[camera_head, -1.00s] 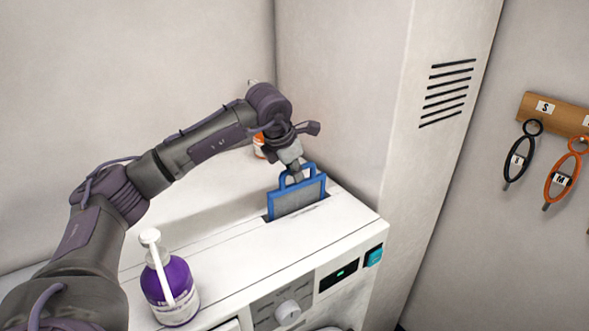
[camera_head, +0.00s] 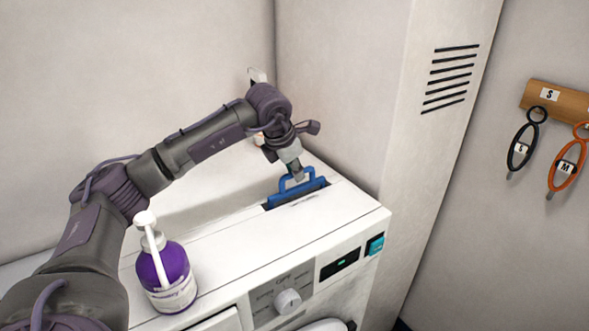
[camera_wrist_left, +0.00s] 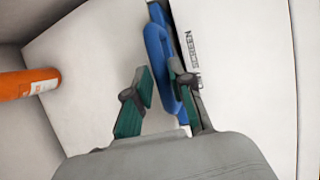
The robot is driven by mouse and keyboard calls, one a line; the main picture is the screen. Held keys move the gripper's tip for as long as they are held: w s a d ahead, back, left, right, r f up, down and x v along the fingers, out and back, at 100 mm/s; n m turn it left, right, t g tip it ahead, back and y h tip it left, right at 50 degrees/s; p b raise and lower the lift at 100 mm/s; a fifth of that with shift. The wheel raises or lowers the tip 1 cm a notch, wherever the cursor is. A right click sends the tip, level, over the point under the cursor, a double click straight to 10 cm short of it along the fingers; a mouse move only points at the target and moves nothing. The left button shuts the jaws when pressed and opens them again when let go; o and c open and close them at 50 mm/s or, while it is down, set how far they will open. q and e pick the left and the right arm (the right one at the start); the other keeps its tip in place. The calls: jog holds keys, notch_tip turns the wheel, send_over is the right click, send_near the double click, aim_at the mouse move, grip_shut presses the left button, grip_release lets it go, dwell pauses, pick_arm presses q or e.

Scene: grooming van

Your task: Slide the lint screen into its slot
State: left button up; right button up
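The lint screen (camera_head: 312,188) is a blue frame with a loop handle, standing in the slot in the white machine's top. Only its upper edge and handle show; the rest is hidden inside the slot. My left gripper (camera_head: 296,173) is at the handle from above. In the left wrist view, the blue handle (camera_wrist_left: 157,48) lies between the two fingers of the gripper (camera_wrist_left: 166,82), which are close on either side of it. A label reading "SCREEN" is beside the slot. My right gripper is not in view.
A purple pump bottle (camera_head: 166,277) stands at the machine top's front left. An orange bottle (camera_wrist_left: 28,84) shows at the left of the wrist view. A white vented column (camera_head: 400,120) rises right behind the machine. Looped tools hang from a wooden rack (camera_head: 555,101) at right.

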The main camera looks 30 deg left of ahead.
pick_arm(q)
jog(key=shift+o, duration=1.4)
jog(key=v, duration=1.2)
